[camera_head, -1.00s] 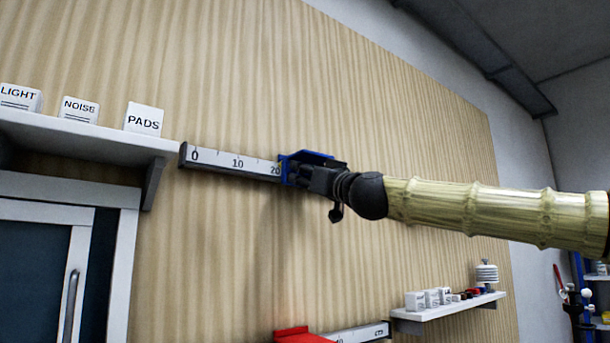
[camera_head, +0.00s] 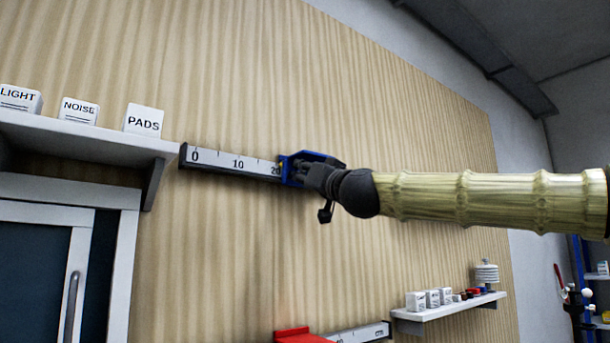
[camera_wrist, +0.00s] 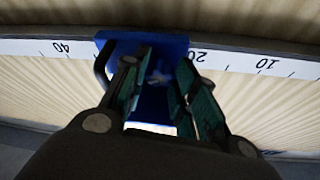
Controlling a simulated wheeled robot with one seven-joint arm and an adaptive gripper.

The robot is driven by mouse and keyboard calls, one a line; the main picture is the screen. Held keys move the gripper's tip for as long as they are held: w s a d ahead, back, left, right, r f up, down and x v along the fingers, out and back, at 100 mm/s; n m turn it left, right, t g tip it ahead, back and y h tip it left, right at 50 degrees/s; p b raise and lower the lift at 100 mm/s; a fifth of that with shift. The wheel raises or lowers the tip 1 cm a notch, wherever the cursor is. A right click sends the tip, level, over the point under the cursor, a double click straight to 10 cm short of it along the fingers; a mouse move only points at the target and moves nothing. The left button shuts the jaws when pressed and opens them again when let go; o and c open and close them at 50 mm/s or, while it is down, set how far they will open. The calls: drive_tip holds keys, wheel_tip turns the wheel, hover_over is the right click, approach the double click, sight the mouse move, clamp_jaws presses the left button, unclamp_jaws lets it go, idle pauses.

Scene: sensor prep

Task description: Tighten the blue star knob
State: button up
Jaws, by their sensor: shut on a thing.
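A blue carriage (camera_head: 320,157) sits on a grey and white ruler rail (camera_head: 228,163) fixed to the wood wall, just past the 20 mark. It also shows in the wrist view (camera_wrist: 120,42), between the 20 and 40 marks. My gripper (camera_head: 299,170) is against the front of the carriage. In the wrist view its two dark green finger pads (camera_wrist: 163,66) stand on either side of the blue star knob (camera_wrist: 158,82) and are shut on it. The knob is dim and mostly hidden between the fingers, so its star shape is unclear.
A shelf (camera_head: 85,137) with LIGHT, NOISE and PADS cards is at the left, above a blue-panelled cabinet (camera_head: 35,270). A small shelf (camera_head: 450,308) with boxes is at the lower right. A red object (camera_head: 300,336) shows at the bottom. The wall around the rail is clear.

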drive_tip(key=o, duration=1.1)
drive_tip(key=shift+c, duration=0.2)
drive_tip(key=v, duration=1.2)
